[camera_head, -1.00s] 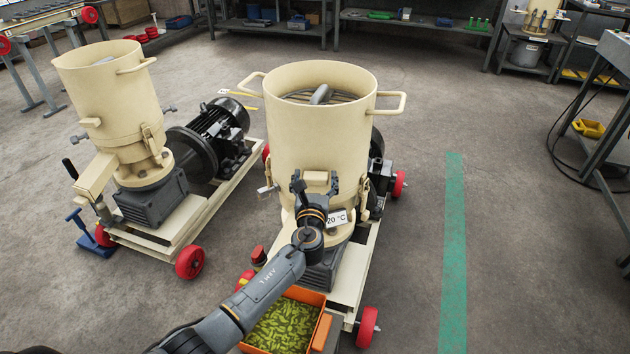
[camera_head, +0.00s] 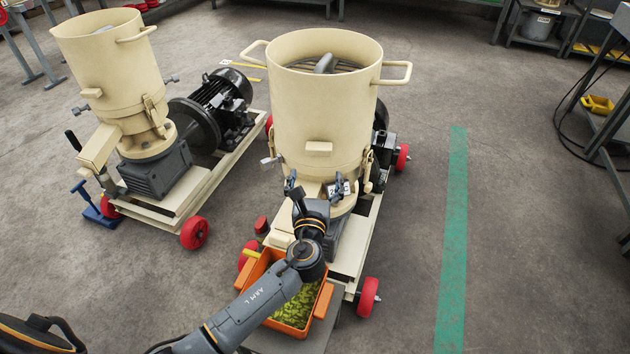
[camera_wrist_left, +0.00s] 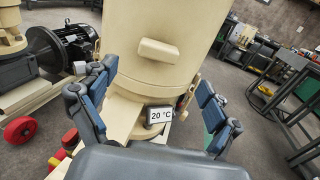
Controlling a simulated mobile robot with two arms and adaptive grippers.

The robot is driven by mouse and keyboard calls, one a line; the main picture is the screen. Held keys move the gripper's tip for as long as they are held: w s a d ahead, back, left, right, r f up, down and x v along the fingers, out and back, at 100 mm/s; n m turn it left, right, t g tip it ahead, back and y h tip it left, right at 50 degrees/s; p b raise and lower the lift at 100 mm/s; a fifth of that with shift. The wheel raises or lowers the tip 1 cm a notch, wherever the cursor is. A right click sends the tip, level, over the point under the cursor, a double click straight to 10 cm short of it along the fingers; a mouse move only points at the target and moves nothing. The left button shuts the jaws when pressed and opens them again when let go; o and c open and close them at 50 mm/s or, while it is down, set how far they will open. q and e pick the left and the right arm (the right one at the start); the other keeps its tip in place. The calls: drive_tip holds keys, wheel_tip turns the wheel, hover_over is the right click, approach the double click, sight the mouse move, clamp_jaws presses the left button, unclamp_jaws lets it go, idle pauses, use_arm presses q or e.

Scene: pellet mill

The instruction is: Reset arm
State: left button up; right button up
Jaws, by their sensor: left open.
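My left gripper (camera_head: 318,187) is open and empty in front of the lower part of the cream pellet mill (camera_head: 318,120). In the left wrist view its two blue-padded fingers (camera_wrist_left: 153,98) stand wide apart, with a "20 °C" display (camera_wrist_left: 160,114) on the mill between them. In the head view the fingers partly cover that display. My left arm reaches in from the bottom left and passes over an orange bin (camera_head: 263,268) of green pellets, hiding part of it. My right gripper is not in view.
A second cream pellet mill (camera_head: 112,75) on a wheeled frame stands to the left. A green floor stripe (camera_head: 452,230) runs along open floor at right. A metal table (camera_head: 612,130) stands at the right edge.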

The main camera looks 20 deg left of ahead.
use_arm(q)
drive_tip(key=shift+v, duration=0.75)
